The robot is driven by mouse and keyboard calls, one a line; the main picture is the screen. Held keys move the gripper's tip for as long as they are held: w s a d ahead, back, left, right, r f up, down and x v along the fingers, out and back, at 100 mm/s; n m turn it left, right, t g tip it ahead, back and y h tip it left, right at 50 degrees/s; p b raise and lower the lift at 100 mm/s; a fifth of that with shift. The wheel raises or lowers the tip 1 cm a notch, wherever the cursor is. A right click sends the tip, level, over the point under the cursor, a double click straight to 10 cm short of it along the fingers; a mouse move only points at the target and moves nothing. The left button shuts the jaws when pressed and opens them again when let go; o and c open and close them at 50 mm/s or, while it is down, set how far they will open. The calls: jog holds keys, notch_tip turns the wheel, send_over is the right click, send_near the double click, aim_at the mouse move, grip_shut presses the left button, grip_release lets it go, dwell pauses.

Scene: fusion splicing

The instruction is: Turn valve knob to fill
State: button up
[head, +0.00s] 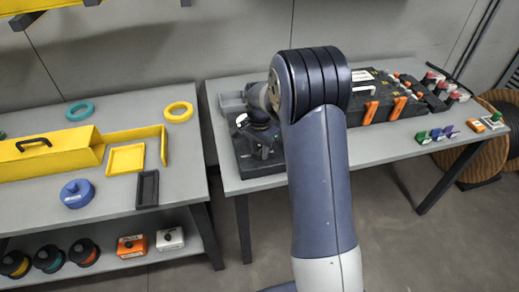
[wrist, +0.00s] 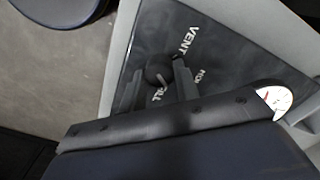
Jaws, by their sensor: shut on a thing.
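The black round valve knob (wrist: 157,68) sits on a dark panel (wrist: 225,50) in the wrist view. My gripper (wrist: 158,76) is shut on the knob, one finger on each side. A short pale line on the knob points down toward the partly hidden letters "ILL". "VENT" is readable above right, and a partly covered label starting "HO" is to the right. In the head view my gripper (head: 258,143) is down at the black valve unit (head: 262,168); my arm hides much of it, and the knob cannot be made out there.
A white-faced gauge (wrist: 275,98) is close to the right of my gripper. On the same table, a black case (head: 375,82) with orange latches stands right of my arm. The left table (head: 110,205) holds yellow trays, rings and a blue round container (head: 77,194).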

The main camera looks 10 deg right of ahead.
aim_at(259, 152)
jog(key=m, duration=0.4)
jog(key=shift+m, duration=0.3)
dwell(0.4)
jog(key=o, duration=1)
notch_tip(259, 152, up, 11)
jog(key=shift+f, duration=0.1)
jog(key=shift+f, duration=0.1)
notch_tip(259, 152, down, 11)
jog(key=shift+r, duration=0.15)
dwell(0.4)
jog(key=shift+r, duration=0.15)
